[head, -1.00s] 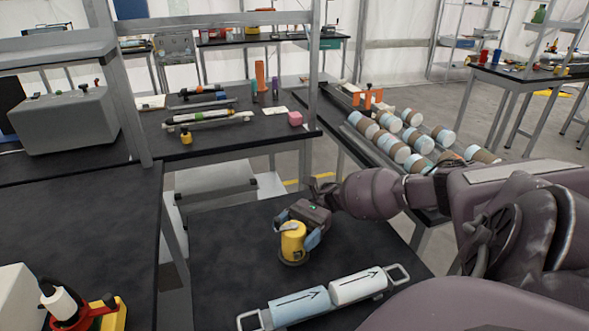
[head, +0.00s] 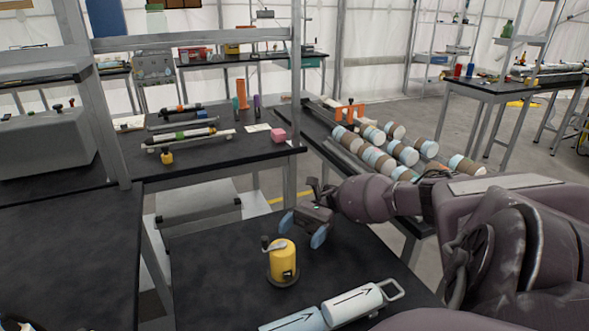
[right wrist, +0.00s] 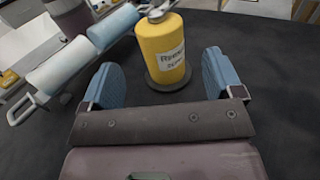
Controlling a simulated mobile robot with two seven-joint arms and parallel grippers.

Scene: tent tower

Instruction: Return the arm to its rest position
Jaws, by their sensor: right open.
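My right gripper (head: 303,230) is open and empty above the near black table, just behind a yellow cylinder (head: 283,262) with a grey lever on top. The cylinder stands upright on a dark round base. In the right wrist view the labelled yellow cylinder (right wrist: 163,50) stands beyond the two blue fingertips (right wrist: 160,80), with dark table showing between. My right arm (head: 375,198) reaches in from the right. My left gripper is out of view.
A rack with white and light-blue cylinders (head: 352,304) lies at the table's front. Several banded cylinders (head: 380,160) lie on the table behind my arm. The left tabletop (head: 70,250) is largely clear.

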